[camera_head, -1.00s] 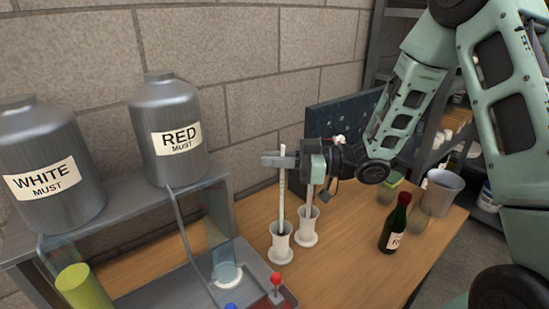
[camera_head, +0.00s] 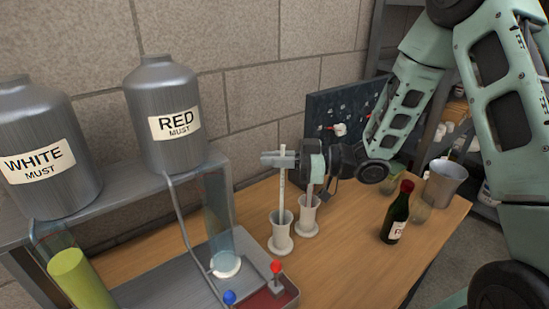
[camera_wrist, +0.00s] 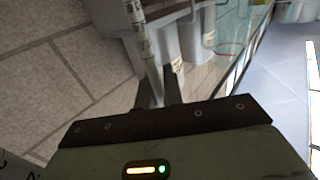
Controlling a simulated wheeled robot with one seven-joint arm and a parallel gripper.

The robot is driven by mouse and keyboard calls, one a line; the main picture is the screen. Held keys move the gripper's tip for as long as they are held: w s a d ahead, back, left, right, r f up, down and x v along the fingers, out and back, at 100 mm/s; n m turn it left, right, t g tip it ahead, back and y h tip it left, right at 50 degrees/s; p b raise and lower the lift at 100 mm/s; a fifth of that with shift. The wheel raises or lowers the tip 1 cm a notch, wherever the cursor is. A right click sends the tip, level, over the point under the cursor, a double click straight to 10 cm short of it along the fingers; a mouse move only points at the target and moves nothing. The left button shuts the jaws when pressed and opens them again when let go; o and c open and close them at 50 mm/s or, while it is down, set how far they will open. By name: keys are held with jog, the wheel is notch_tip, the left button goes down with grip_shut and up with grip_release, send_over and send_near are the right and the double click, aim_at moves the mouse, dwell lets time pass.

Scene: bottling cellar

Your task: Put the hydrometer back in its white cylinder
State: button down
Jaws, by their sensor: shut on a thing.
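My gripper (camera_head: 282,161) is shut on a thin, pale hydrometer (camera_head: 282,192), which hangs nearly upright. It also shows in the wrist view (camera_wrist: 149,50), with dark markings, running down to my fingers (camera_wrist: 158,90). In the head view its lower end meets the mouth of the nearer white cylinder (camera_head: 280,238); how deep it sits inside is hidden. A second white cylinder (camera_head: 306,222) stands just behind to the right, with another pale stem (camera_head: 309,190) upright in it. Both cylinders stand upright on the wooden table.
A dark bottle (camera_head: 396,215) and a grey bucket (camera_head: 441,184) stand to the right. The filling stand, with steel tanks labelled RED (camera_head: 173,115) and WHITE (camera_head: 40,150), is at left. A red knob (camera_head: 276,266) rises near the cylinders. The front right tabletop (camera_head: 345,265) is clear.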

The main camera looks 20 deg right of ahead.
jog(key=c, duration=1.5)
grip_release()
jog(key=shift+o, duration=0.2)
jog(key=b+v, duration=0.3)
jog(key=v, duration=1.4)
jog(key=shift+d, duration=0.2)
